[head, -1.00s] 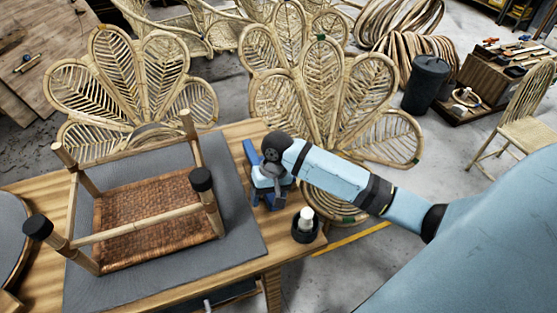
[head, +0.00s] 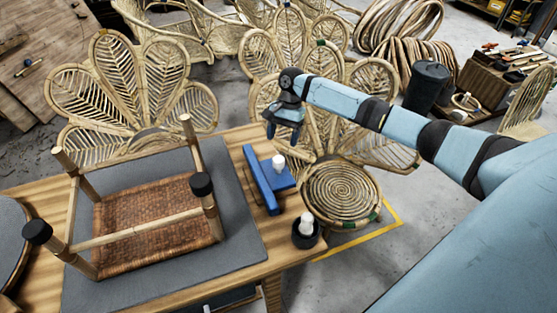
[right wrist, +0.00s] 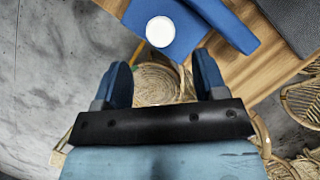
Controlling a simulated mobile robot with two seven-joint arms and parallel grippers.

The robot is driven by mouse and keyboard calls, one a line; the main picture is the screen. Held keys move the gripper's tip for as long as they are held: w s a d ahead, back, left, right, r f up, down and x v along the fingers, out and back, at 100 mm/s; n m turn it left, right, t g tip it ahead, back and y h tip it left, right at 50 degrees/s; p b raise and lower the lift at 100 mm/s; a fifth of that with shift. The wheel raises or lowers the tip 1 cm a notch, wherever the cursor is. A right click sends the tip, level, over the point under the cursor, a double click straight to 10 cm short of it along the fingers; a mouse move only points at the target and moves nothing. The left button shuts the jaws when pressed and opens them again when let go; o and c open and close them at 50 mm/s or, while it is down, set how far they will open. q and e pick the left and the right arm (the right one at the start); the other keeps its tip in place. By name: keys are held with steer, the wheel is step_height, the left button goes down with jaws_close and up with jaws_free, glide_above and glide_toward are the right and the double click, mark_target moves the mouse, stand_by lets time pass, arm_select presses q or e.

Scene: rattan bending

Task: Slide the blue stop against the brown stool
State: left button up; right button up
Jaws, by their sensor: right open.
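The brown stool (head: 155,215) lies upside down on a grey mat, woven seat down and legs up, two with black caps. The blue stop (head: 262,182), a long bar with a flat base and white knob (head: 278,163), sits on the table right of the stool. A strip of mat shows between bar and stool, so they look apart. My right gripper (head: 284,128) is open and empty, above and beyond the stop. In the right wrist view its fingers (right wrist: 163,82) are spread, with the stop (right wrist: 185,22) ahead of them. My left gripper is out of view.
A black cup with a white top (head: 306,230) stands at the table's right corner, near the stop. The grey mat (head: 240,235) covers much of the wooden table (head: 290,258). Rattan chairs (head: 335,110) stand close behind the table, and a round woven seat (head: 342,192) is to its right.

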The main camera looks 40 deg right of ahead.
mark_target(279, 159)
steer(key=x, duration=0.8)
steer(key=shift+f, duration=0.1)
steer(key=shift+c, duration=0.2)
jaws_close()
steer(key=a+p, duration=0.3)
steer(key=w+a+r+p, duration=0.1)
steer(key=shift+a+p, duration=0.3)
steer(key=shift+a, duration=0.1)
steer(key=a+p, duration=0.1)
steer(key=a, duration=0.2)
steer(key=w+a, duration=0.1)
steer(key=a, duration=0.1)
steer(key=w+a+p, duration=0.1)
steer(key=a, duration=0.2)
steer(key=shift+w+a+f+p, duration=0.1)
steer(key=shift+a+f+p, duration=0.2)
steer(key=shift+f, duration=0.1)
steer(key=shift+a, duration=0.15)
